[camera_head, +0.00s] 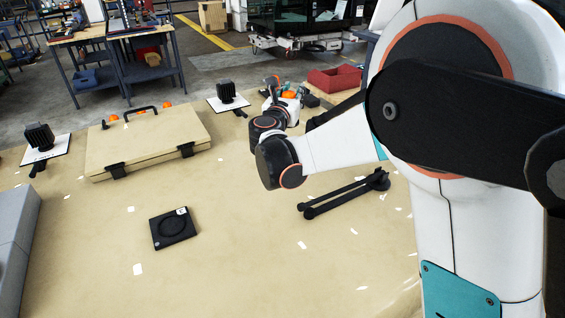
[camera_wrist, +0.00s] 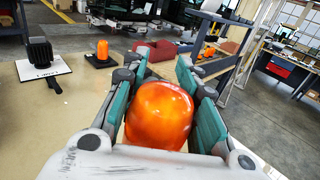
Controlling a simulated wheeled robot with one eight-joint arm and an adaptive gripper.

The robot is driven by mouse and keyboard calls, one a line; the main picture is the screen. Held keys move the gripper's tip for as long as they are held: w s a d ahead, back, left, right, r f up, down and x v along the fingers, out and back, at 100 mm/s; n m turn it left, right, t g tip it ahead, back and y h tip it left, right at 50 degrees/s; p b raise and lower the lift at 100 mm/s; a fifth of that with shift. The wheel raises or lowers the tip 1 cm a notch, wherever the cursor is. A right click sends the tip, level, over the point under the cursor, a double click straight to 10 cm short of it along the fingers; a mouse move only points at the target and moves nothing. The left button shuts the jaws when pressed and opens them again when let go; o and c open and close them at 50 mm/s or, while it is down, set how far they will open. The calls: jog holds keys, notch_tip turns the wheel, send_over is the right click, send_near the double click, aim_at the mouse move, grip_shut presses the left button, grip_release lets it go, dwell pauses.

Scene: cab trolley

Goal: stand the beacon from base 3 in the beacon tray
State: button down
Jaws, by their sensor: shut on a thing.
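My gripper (camera_wrist: 160,90) is shut on an orange domed beacon (camera_wrist: 158,115), with one teal-padded finger on each side of it. In the head view the orange of the beacon (camera_head: 289,94) shows small at my gripper (camera_head: 284,92), over the table's far side. The beacon's underside is hidden. A square black base (camera_head: 174,228) with an empty round recess lies flat on the table; its small white label is too small to read. A red open tray (camera_head: 335,78) is beyond my gripper to the right; I cannot tell if it is the beacon tray.
A beige case (camera_head: 150,142) lies on the table. Black ribbed lamps stand on white cards at left (camera_head: 39,137) and behind the case (camera_head: 226,92). Another orange beacon (camera_wrist: 102,49) stands on a black base. A black forked bar (camera_head: 345,193) lies at right. The front middle is clear.

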notch_tip(320, 180, down, 19)
jog(key=b, duration=0.6)
jog(key=shift+r, duration=0.1)
jog(key=shift+f, duration=0.25)
jog(key=c, duration=1.1)
grip_release()
jog(key=shift+r, duration=0.1)
jog(key=shift+r, duration=0.1)
